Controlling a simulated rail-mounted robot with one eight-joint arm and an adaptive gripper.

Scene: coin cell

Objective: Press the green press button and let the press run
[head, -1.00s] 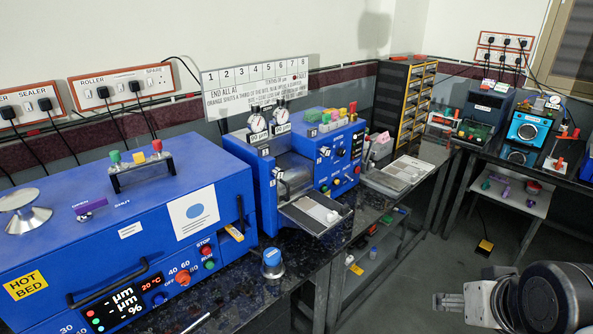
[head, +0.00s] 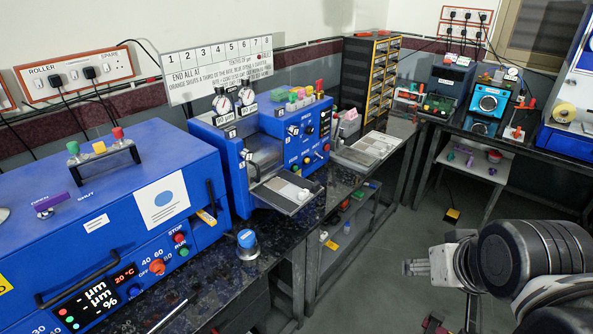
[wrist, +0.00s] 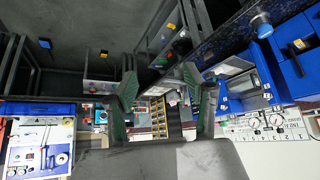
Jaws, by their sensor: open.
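My gripper (head: 416,267) is at the lower right of the head view, over the aisle floor and apart from the benches. In the wrist view, its two green-padded fingers (wrist: 160,90) stand apart with nothing between them. Small green buttons show on the big blue hot-bed machine (head: 100,222), including one marked RUN (head: 183,253), and on the blue machine with two dial gauges (head: 262,140). A turquoise machine with a round front and dial (head: 488,103) stands on the far bench. I cannot tell which machine is the press, or make out its green button.
A dark bench (head: 215,283) runs along the left, with a blue-topped knob (head: 247,243) near its front edge. A low shelf (head: 335,240) stands under it. A black-and-yellow drawer cabinet (head: 372,78) is in the corner. The aisle floor between the benches is largely open.

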